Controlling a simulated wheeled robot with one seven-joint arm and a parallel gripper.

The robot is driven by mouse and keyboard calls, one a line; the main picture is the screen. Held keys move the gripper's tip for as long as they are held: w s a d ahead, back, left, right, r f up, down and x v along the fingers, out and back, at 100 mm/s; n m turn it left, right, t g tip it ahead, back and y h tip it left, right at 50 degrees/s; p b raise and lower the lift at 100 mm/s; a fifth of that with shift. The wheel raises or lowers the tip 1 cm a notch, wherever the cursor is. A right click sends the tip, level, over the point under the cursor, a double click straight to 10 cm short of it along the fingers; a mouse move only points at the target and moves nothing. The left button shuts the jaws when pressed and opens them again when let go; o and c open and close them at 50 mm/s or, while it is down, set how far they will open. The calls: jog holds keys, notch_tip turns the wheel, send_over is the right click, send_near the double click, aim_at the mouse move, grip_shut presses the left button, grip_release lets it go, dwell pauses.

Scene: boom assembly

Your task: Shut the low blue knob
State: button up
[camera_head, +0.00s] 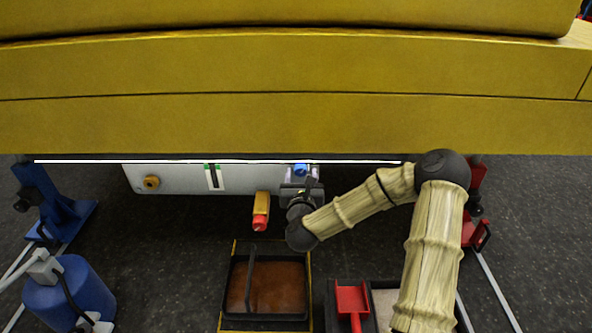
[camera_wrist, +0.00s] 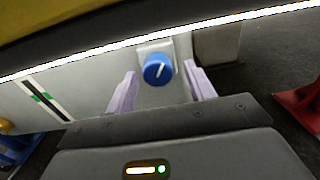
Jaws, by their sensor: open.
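The blue knob (camera_wrist: 158,69) sits on a pale square plate on the grey panel, with a white pointer mark tilted a little off upright. It also shows small in the head view (camera_head: 301,170), just beyond my gripper. My gripper (camera_wrist: 161,88) is open, with one pale finger on each side of the knob in the wrist view. The fingers look apart from the knob, and I cannot tell how far the tips are from the panel. In the head view my gripper (camera_head: 301,183) is partly hidden by my own wrist.
The grey panel (camera_head: 180,180) hangs under a large yellow boom (camera_head: 280,125) with a white light strip. An orange and red handle (camera_head: 261,212) juts out left of my wrist. A brown-filled tray (camera_head: 278,287), a red scoop (camera_head: 352,299) and a blue canister (camera_head: 70,298) stand below.

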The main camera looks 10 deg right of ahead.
jog(key=shift+w+d, duration=0.15)
jog(key=shift+w, duration=0.4)
jog(key=shift+s, duration=0.15)
jog(key=shift+c, duration=0.8)
jog(key=shift+s+a, duration=0.1)
jog(key=shift+a, duration=0.25)
jog(key=c, duration=0.7)
jog(key=shift+d, duration=0.15)
jog(key=shift+c, duration=0.6)
